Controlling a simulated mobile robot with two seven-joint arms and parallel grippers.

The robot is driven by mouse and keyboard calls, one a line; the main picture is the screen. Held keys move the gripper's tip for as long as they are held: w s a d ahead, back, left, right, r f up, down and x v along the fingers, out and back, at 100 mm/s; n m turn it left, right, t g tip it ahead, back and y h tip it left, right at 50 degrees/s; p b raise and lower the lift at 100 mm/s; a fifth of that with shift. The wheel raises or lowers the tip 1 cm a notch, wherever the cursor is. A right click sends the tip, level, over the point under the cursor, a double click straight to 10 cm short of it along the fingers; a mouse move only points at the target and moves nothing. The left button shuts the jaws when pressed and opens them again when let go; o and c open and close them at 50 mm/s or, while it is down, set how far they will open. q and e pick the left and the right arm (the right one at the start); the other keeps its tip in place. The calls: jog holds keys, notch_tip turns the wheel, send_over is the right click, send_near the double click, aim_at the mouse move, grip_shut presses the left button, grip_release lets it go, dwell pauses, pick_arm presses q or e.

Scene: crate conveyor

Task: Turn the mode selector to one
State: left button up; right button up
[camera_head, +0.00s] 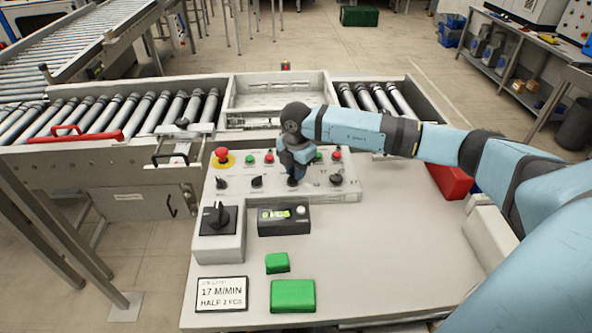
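The sloped control panel (240,193) stands at the back of the table and carries a row of small black selector knobs. Two knobs show left of my gripper, the left knob (221,183) and the second knob (257,181); another knob (336,179) shows to its right. The labels are too small to read, so I cannot tell which is the mode selector. My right gripper (293,179) points down at the panel between these knobs, right at a dark knob that its fingers mostly hide. I cannot tell whether the fingers are closed on it. My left gripper is out of view.
A red emergency button (222,153) sits on the panel's left. A large rotary switch (216,218), a dark display box (284,219), green blocks (293,296) and a sign (222,293) are on the table. A red bin (450,181) is at right. The table's front right is clear.

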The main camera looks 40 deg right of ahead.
jog(key=shift+o, duration=1.1)
notch_tip(320, 180, up, 14)
jog(key=b, duration=0.1)
jog(key=shift+f, duration=0.1)
